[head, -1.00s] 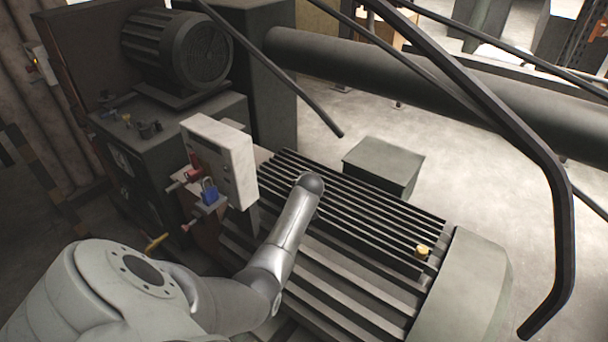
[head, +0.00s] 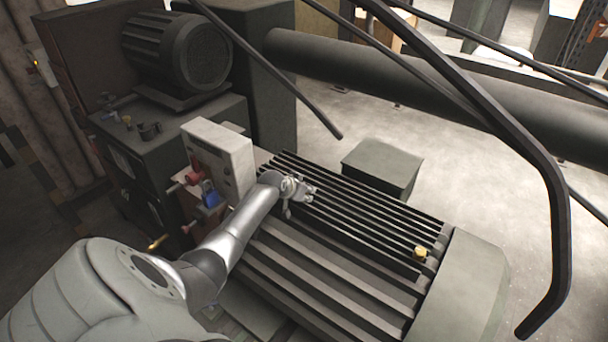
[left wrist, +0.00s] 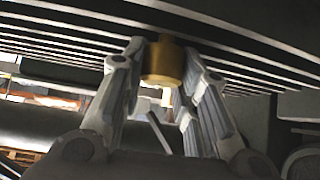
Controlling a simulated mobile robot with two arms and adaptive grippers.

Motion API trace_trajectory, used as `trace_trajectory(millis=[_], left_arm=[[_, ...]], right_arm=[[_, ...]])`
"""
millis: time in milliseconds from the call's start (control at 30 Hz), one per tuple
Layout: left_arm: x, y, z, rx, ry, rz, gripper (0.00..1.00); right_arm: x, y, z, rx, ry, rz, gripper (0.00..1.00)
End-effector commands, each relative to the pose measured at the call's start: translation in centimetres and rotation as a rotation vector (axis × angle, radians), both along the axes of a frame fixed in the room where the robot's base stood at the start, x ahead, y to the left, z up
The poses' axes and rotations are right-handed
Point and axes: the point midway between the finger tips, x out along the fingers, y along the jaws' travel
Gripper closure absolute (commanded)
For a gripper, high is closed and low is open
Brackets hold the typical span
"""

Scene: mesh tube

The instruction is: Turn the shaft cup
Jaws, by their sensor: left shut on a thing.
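In the left wrist view, a short brass-coloured cup (left wrist: 162,63) sits between the fingers of my left gripper (left wrist: 163,75), which is shut on it. Slats run close behind the cup, and I cannot tell whether it touches them. In the head view my left gripper (head: 303,192) is over the slatted bed (head: 340,289), near its upper left part; the held cup cannot be made out there. A similar small yellow-brass piece (head: 420,253) sits on the slats at the right end, apart from the gripper. My right gripper is not in view.
A pale control box (head: 222,150) with red and blue parts stands left of my left gripper. A dark motor (head: 180,50) is behind it. A thick bent bar (head: 563,220) hangs at the right. A dark block (head: 383,165) stands on open floor behind the bed.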

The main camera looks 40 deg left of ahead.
Motion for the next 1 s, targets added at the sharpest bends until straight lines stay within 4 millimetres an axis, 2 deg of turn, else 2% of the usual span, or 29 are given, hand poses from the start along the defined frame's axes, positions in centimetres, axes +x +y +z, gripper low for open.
trace_trajectory(millis=[600,633,767,1000], left_arm=[[-0.06,0.0,-0.07,0.0,0.002,-0.034,0.95],[-0.06,0.0,-0.07,-0.001,0.003,-0.034,0.67],[-0.05,0.0,-0.06,-0.001,0.002,-0.033,0.51],[-0.03,-0.02,-0.04,-0.001,0.001,-0.033,0.49]], right_arm=[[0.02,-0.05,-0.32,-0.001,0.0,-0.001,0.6],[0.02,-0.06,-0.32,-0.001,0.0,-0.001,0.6],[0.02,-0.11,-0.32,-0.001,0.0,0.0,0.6],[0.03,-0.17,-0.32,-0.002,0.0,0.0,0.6]])
